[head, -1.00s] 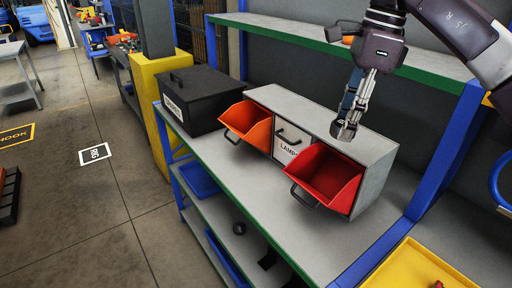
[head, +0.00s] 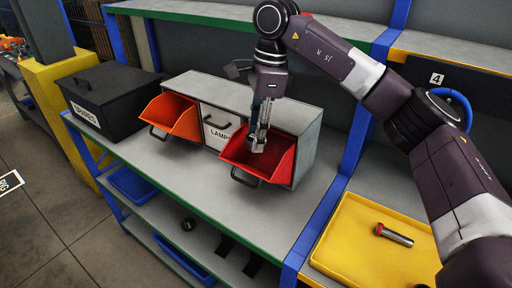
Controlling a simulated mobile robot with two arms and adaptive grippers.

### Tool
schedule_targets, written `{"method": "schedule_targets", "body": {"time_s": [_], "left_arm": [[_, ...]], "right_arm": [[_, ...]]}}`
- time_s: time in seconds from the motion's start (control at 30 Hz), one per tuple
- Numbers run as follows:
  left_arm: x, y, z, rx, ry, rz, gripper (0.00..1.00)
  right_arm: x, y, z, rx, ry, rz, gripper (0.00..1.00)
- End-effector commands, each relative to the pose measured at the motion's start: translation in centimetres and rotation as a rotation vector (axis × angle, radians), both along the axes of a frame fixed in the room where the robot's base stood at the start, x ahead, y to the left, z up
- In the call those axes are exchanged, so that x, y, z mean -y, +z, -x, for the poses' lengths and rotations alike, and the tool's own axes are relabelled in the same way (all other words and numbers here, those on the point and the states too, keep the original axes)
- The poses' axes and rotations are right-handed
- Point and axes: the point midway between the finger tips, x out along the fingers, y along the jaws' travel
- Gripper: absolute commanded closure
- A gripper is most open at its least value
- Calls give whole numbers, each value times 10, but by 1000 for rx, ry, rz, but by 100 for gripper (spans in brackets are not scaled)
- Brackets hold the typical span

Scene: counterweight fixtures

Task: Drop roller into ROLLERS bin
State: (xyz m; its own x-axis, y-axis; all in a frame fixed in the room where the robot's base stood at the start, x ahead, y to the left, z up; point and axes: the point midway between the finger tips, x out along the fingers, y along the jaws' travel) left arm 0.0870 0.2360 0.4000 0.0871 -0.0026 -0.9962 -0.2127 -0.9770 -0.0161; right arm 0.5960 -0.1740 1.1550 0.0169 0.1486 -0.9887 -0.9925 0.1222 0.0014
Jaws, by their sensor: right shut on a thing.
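My right gripper (head: 257,144) points down over the open red bin (head: 285,163), with its fingertips just inside the bin's mouth in this view. It is shut on a small grey roller, which is mostly hidden between the fingers and hard to make out. The red bin is tilted out of a grey cabinet (head: 240,94), with a dark handle at its front. I see no readable ROLLERS label on it. My left gripper is not in view.
Left of the red bin are a shut drawer labelled LAMPS (head: 217,130) and an open orange bin (head: 173,119). A black lidded box (head: 113,97) stands further left. A yellow tray (head: 347,222) at the right holds a metal cylinder with a red end (head: 394,235).

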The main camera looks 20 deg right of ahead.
Motion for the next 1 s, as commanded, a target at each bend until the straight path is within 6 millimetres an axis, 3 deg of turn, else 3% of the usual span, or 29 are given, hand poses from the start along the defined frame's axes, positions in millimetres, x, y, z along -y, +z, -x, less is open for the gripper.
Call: {"method": "schedule_targets", "body": {"time_s": [0.17, 0.43, 1.0], "left_arm": [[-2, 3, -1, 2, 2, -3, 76], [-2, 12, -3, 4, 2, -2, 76], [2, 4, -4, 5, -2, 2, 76]], "right_arm": [[1, -10, 0, 1, -2, -1, 100], [0, -45, 0, 1, 0, -1, 100], [0, -58, 0, 2, -1, -1, 100]]}}
